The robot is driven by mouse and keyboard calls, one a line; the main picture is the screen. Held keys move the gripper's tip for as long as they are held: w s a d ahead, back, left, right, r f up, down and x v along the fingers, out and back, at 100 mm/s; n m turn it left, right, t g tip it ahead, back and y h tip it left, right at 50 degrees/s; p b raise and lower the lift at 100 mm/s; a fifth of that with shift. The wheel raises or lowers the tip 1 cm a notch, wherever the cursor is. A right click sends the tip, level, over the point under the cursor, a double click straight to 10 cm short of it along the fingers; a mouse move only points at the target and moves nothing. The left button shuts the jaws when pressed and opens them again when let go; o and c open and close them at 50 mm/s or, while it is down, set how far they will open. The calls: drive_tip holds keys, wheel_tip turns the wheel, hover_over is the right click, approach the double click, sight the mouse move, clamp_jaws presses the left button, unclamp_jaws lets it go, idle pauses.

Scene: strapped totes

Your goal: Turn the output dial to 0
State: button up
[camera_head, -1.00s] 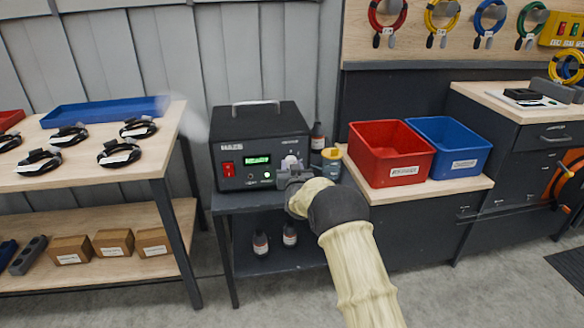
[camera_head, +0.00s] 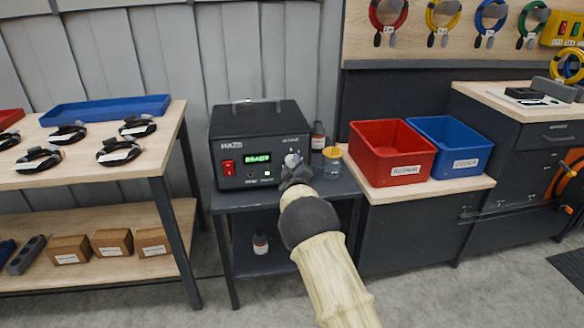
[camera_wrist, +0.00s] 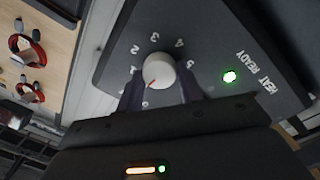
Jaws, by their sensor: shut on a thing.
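The output dial is a pale round knob on the front of the black power unit (camera_head: 262,140), and it shows at its right side in the head view (camera_head: 291,160). In the wrist view the dial (camera_wrist: 159,70) sits between my gripper's two dark fingers (camera_wrist: 160,88). My gripper (camera_head: 293,170) is shut on the dial. The dial's red pointer line points down and left, past the 1 mark. The unit's green display (camera_head: 257,158) appears to read READY.
A green lamp (camera_wrist: 230,76) is lit beside HEAT READY. A yellow-lidded jar (camera_head: 332,160) and a dark bottle (camera_head: 318,138) stand close right of the unit. Red (camera_head: 392,155) and blue (camera_head: 452,147) bins are farther right. A table (camera_head: 90,180) with cable coils is left.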

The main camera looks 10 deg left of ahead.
drive_tip(key=shift+f+n, duration=0.3)
drive_tip(key=shift+n, duration=0.4)
drive_tip(key=o, duration=1)
drive_tip(key=shift+r, duration=0.15)
drive_tip(key=p+v, duration=0.2)
drive_tip(key=v, duration=1.5)
drive_tip(key=shift+s+d, duration=0.1)
drive_tip(key=shift+s, duration=0.1)
